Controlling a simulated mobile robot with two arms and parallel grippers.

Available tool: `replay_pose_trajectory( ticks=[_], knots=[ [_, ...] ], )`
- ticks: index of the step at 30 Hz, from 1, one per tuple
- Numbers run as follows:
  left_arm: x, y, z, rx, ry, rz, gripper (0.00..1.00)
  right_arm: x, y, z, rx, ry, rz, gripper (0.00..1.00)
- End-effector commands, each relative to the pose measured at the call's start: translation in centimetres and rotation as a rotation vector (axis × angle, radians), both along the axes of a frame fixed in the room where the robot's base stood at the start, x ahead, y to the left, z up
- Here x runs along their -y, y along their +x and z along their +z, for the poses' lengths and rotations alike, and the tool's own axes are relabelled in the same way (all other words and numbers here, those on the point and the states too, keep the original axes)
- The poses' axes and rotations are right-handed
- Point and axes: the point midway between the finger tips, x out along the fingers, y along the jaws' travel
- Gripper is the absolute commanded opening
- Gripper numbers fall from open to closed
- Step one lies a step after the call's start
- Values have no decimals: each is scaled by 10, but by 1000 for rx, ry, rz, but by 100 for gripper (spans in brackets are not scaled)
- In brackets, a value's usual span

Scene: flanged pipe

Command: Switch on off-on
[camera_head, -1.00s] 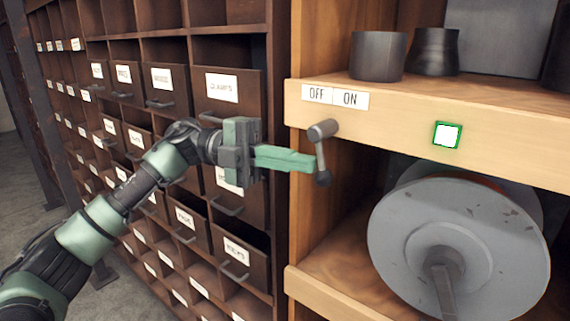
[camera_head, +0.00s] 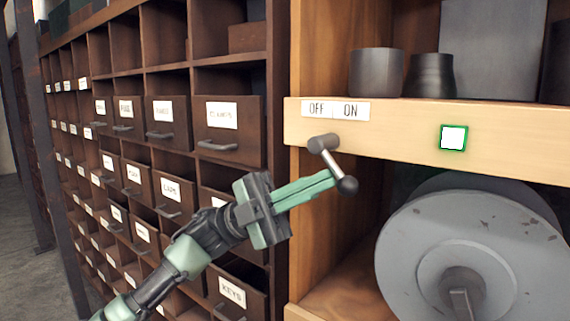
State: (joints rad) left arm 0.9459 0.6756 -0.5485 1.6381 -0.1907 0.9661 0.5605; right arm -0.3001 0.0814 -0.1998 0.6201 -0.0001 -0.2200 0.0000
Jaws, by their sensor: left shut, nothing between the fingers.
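The grey lever switch (camera_head: 335,165) is on the front of the pale wooden shelf, under the OFF and ON labels (camera_head: 335,109). Its pivot is at the upper left and its dark knob points down and to the right. My left gripper (camera_head: 330,180) is shut and empty. Its green fingertips are at the left side of the lever, close to the knob, and seem to touch it. A square light with a green frame (camera_head: 453,138) glows white to the right. My right gripper is not in view.
A large grey flanged wheel (camera_head: 460,250) fills the compartment below the shelf. Dark pipe pieces (camera_head: 377,73) stand on top. A brown cabinet with labelled drawers (camera_head: 230,128) stands at the left, some drawers pulled out.

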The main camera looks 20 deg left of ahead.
Motion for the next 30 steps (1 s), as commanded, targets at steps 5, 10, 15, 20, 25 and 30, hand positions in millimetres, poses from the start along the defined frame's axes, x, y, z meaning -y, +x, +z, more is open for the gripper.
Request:
replay_pose_trajectory(
  ticks=[5,10,15,20,25,30],
  knots=[
    [0,-1,1,0,-2,-1,0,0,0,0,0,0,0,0],
    [0,-1,1,0,-2,-1,0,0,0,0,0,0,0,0],
    [-5,1,-4,-1,-2,0,0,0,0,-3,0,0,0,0],
    [-26,4,-19,-3,-2,3,0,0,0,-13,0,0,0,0],
    [-50,8,-34,-2,-2,3,0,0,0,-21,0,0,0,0],
    [-64,10,-41,-2,-4,0,0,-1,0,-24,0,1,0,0]
  ],
)
